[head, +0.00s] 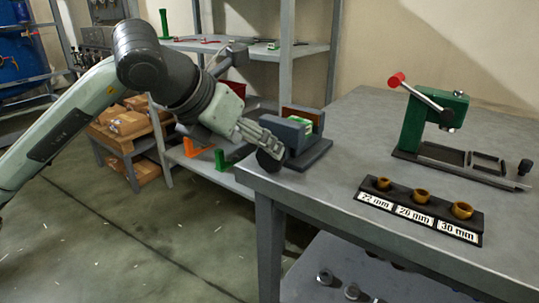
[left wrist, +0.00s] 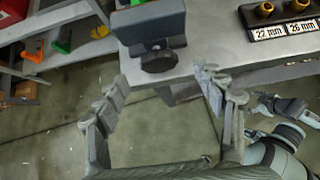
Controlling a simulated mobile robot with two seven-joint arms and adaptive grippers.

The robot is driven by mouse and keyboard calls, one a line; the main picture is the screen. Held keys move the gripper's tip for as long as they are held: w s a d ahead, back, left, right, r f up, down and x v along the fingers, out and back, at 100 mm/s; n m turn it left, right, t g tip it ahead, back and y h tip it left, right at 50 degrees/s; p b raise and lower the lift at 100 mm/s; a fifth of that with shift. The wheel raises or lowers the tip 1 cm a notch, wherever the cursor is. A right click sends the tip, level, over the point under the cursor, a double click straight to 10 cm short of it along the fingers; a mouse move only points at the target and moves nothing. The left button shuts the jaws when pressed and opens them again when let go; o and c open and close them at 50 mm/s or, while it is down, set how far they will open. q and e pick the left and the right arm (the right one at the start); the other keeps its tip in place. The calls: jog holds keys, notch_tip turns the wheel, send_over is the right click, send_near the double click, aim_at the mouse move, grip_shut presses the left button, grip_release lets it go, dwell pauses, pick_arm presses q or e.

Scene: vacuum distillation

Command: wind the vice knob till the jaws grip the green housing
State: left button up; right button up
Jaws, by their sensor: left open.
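The grey vice (head: 318,150) stands at the table's near left corner. The green housing (head: 301,121) shows between its front jaw and its brown-faced back jaw; contact with both jaws cannot be made out. The black vice knob (head: 267,162) is on the vice's front, at the table edge. My left gripper (head: 265,143) is open and empty in front of the knob. In the left wrist view its fingertips (left wrist: 162,80) are spread wide, one either side of the knob, apart from it.
A green press (head: 432,122) with a red-ended lever stands at the table's back. A black rack (head: 420,212) of brass rings with size labels lies at the front. Shelving (head: 285,60) stands behind. Part of my right arm (left wrist: 280,152) shows in the left wrist view.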

aim_at(267, 154)
pick_arm(q)
jog(key=p+x, duration=0.1)
jog(key=x, duration=0.5)
jog(key=shift+w+d+f, duration=0.1)
jog(key=shift+w+f, duration=0.2)
jog(key=shift+w+d+f, duration=0.15)
jog(key=shift+w+f, duration=0.1)
jog(key=shift+f, duration=0.05)
pick_arm(e)
jog(key=shift+s+d+f, duration=0.1)
jog(key=shift+s+f, duration=0.25)
jog(key=shift+f, duration=0.45)
jog(key=shift+s+d+f, duration=0.1)
jog(key=shift+s+f, duration=0.2)
jog(key=shift+f, duration=0.45)
pick_arm(q)
jog(key=shift+c, duration=0.5)
jog(key=c, duration=1)
pick_arm(e)
jog(key=shift+w+a+r, duration=0.15)
